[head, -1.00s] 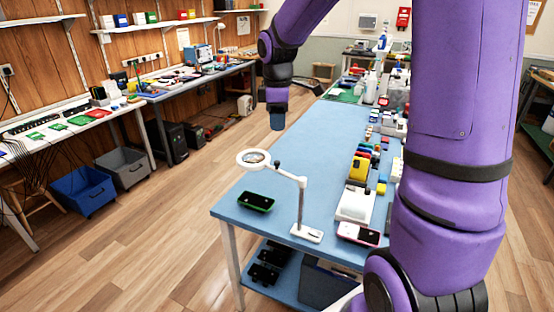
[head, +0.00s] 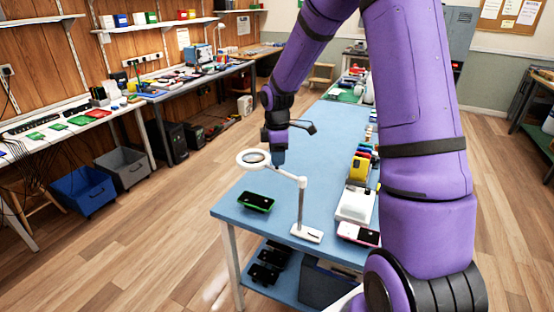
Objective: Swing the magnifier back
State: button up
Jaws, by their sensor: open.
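The magnifier (head: 254,158) is a white ring lens on a jointed white arm, on an upright post (head: 301,205) with a flat white base on the blue table's near end. My gripper (head: 278,157) hangs down just to the right of the ring, behind the magnifier's arm. It looks close to the arm, but I cannot tell whether it touches. Its fingertips are small and partly hidden; it is open, and I see nothing held.
A white box (head: 355,206), a pink-edged phone (head: 358,234) and a yellow item (head: 358,169) line the right side of the blue table (head: 325,135). Dark phones (head: 265,272) lie on the lower shelf. The table's middle is clear.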

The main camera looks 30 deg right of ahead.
jog(key=shift+f, duration=0.95)
grip_shut()
